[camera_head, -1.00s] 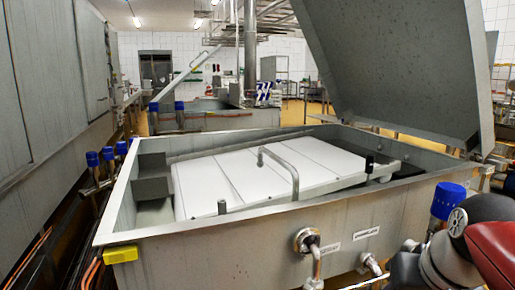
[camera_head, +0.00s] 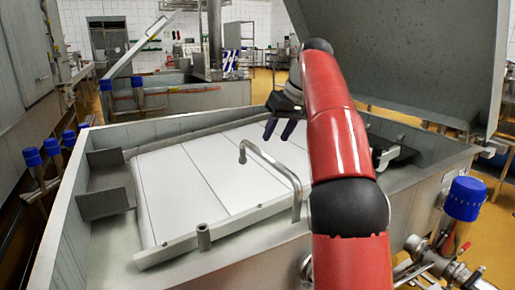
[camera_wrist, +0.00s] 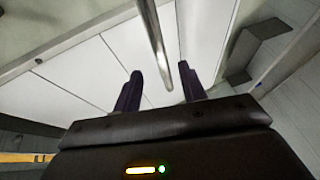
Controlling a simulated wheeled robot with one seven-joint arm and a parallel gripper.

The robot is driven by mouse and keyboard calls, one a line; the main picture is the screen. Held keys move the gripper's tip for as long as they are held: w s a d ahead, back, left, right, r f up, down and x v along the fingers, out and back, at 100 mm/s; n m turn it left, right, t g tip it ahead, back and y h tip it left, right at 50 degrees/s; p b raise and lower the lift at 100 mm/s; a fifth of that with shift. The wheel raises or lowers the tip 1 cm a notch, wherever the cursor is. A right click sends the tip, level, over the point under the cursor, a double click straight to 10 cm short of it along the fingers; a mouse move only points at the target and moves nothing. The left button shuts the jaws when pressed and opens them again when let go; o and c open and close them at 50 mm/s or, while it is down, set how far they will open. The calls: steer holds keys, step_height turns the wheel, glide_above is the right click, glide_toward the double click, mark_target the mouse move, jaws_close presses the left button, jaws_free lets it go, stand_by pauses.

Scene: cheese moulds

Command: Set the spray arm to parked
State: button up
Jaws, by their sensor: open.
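The bent metal pipe (camera_head: 268,163), which looks like the spray arm, stands over the white panels in the open vat. Its long upper run slopes towards the near side and turns down at the near end. My gripper (camera_head: 279,130) is above the panels, beyond the pipe, with dark fingers pointing down and apart. In the wrist view the pipe (camera_wrist: 153,35) runs down the picture, and its end shows between the open fingertips (camera_wrist: 160,85). I cannot tell the depth between them. Nothing is held. My arm hides part of the vat's right side.
The vat (camera_head: 70,225) has raised walls and a large tilted lid (camera_head: 410,60) at the right. A metal bar (camera_head: 175,250) with a short post lies along the panels' near edge. A blue-capped valve (camera_head: 465,198) stands at the right. Another vat (camera_head: 185,98) is behind.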

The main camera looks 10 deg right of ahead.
steer(key=b+x, duration=0.2)
steer(key=x, duration=0.4)
steer(key=shift+a+f, duration=0.1)
steer(key=shift+f, duration=0.35)
jaws_close()
